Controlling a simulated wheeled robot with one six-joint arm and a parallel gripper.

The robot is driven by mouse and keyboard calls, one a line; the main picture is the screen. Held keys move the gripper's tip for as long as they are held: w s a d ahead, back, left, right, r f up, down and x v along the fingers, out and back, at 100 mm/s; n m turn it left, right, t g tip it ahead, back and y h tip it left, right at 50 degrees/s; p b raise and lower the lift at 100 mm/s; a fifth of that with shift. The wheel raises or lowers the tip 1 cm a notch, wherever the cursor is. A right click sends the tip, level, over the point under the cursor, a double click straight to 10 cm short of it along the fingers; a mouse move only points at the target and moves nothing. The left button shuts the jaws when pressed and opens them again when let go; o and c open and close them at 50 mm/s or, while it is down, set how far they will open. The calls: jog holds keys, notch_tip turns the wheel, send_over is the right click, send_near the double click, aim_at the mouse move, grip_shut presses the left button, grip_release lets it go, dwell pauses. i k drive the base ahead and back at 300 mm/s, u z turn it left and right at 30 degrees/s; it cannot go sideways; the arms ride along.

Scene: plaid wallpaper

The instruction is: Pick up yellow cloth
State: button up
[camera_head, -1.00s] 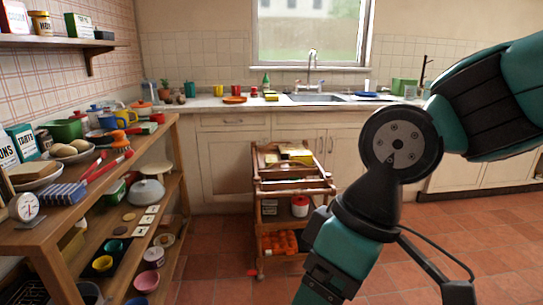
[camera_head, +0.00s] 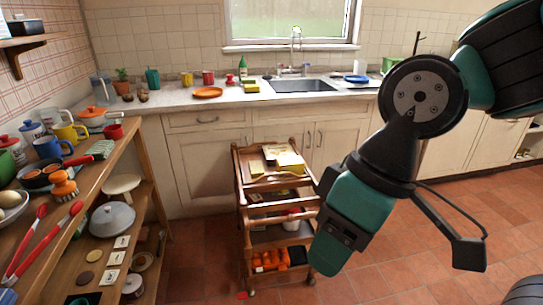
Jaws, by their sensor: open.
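A small flat yellow item (camera_head: 251,88) lies on the counter, just left of the sink. Another yellow item (camera_head: 290,163) lies on top of the wooden trolley, beside a pale box-like item. Both are too small to tell for certain which is a cloth. My arm fills the right side of the view, its teal lower part hanging just right of the trolley.
The wooden trolley (camera_head: 249,188) stands before the cabinets, with orange items on its bottom shelf. A crowded wooden shelf unit (camera_head: 150,165) is on the left. The sink (camera_head: 302,86) is under the window. Tiled floor (camera_head: 205,255) is clear between shelf and trolley.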

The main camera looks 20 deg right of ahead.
aim_at(256, 169)
jog(key=i, duration=1.9)
jog(key=u, duration=0.2)
